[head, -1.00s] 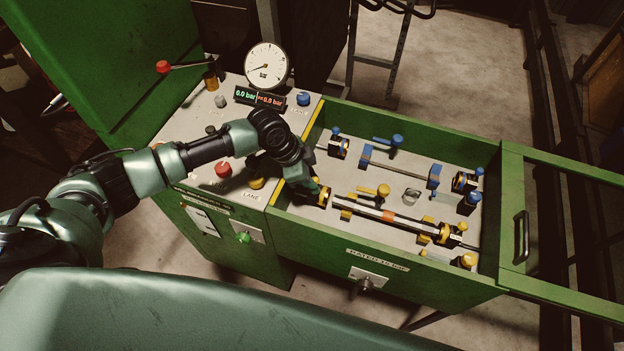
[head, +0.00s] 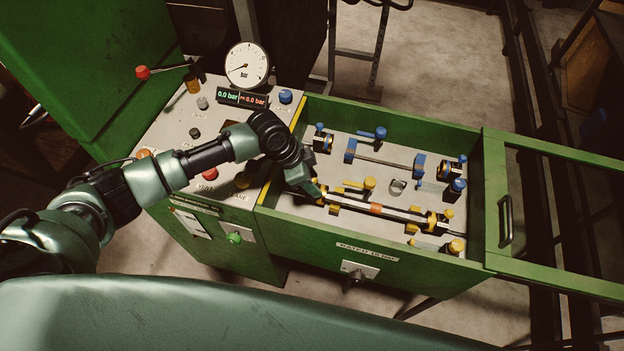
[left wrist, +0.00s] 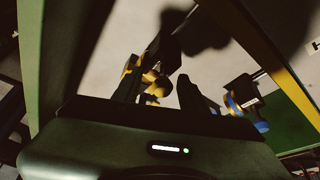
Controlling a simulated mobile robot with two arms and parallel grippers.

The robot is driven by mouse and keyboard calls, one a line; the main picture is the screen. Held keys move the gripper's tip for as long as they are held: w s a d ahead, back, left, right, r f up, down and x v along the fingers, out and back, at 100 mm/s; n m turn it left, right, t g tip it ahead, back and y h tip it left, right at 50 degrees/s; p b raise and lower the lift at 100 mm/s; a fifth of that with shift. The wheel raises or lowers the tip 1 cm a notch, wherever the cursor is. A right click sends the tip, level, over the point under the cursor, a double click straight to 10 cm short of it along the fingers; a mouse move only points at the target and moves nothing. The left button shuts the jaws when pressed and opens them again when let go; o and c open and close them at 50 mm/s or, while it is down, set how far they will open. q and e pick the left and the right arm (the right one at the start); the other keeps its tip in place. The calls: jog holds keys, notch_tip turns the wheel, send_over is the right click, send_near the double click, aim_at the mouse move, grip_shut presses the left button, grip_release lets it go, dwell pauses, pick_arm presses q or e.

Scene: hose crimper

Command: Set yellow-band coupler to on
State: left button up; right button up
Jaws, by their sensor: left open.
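My left gripper (head: 318,193) is open at the left end of the yellow-banded hose (head: 375,209) in the green tray, and hides most of the coupler there. In the left wrist view, yellow coupler parts (left wrist: 153,83) lie between or just beyond the dark fingers (left wrist: 165,85); I cannot tell whether they touch. At the hose's right end is another yellow-banded fitting (head: 434,222). A yellow knob (head: 369,183) stands behind the hose. My right gripper is not in view.
Blue-banded fittings (head: 322,141) and a blue-ended rod (head: 385,160) lie behind the yellow row. A small ring (head: 398,187) sits between. The green tray wall (head: 340,250) runs along the front. The control panel, with a gauge (head: 247,65) and 0.0 bar display (head: 242,98), is left.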

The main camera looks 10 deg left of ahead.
pick_arm(q)
jog(key=b+v, duration=0.1)
jog(key=v, duration=0.6)
jog(key=shift+r+b, duration=0.3)
jog(key=shift+r, duration=0.05)
jog(key=shift+s+a+f, duration=0.1)
jog(key=shift+s, duration=0.05)
